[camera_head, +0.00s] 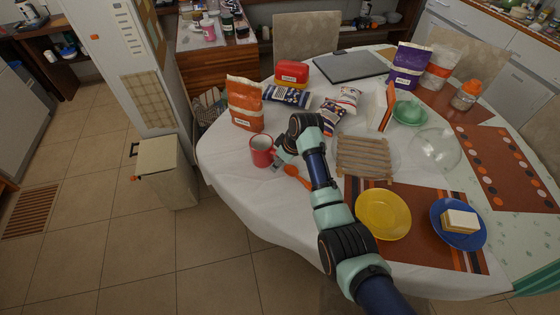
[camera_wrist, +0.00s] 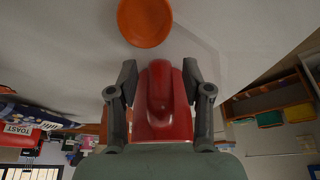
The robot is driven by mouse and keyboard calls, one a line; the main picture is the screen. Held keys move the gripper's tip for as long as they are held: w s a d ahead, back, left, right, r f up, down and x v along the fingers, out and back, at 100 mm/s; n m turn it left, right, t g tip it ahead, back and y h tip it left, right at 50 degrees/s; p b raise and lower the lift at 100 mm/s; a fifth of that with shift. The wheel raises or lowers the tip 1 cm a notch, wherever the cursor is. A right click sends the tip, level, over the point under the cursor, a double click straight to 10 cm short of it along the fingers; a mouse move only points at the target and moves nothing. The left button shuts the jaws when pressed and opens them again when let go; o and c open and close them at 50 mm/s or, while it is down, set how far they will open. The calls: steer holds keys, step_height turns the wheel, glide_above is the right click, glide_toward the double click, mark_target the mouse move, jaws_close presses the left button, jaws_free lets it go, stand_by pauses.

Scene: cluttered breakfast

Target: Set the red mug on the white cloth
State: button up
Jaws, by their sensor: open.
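The red mug (camera_head: 262,153) is upright near the left edge of the table, and appears to stand on the white cloth (camera_head: 235,180) that covers it. My gripper (camera_head: 277,161) is low beside the mug, on its right. In the wrist view, the red mug (camera_wrist: 160,125) and its handle lie between the two fingers of my gripper (camera_wrist: 159,70). The fingers are open, with a gap visible on each side of the handle near the tips. The mug's base is not clearly seen in the wrist view.
An orange bag (camera_head: 245,104) stands behind the mug. A wooden slatted mat (camera_head: 363,158) and a yellow plate (camera_head: 383,214) are to the right. The cloth in front of the mug is clear.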

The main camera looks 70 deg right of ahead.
steer(key=shift+r, duration=0.1)
steer(key=p+v, duration=0.4)
steer(key=v, duration=0.8)
steer(key=shift+p, duration=0.3)
